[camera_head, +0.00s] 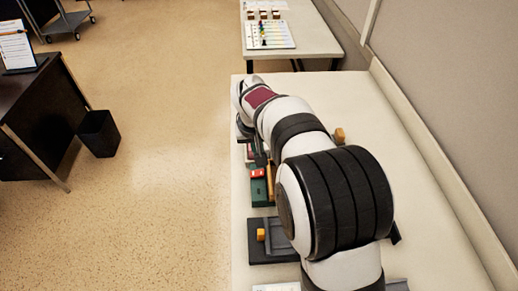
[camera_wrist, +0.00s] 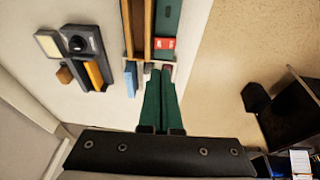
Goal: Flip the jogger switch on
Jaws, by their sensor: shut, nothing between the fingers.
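No label shows which device is the jogger. In the wrist view, a dark grey device (camera_wrist: 86,43) with a round black knob and an orange bar lies at the upper left, beside a pale square pad (camera_wrist: 47,43). In the head view, a dark grey tray-like device (camera_head: 279,244) with a yellow knob (camera_head: 261,235) stands at the near left of the bench, partly behind my arm. The fingertips appear by the end of the wooden slats and a blue block (camera_wrist: 130,79); contact cannot be told. My arm largely hides the gripper in the head view.
A green box (camera_head: 259,191) with a red item (camera_head: 257,173) sits along the bench's left edge. A small orange block (camera_head: 339,135) lies right of my arm. A black bin (camera_head: 98,133) stands on the floor.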

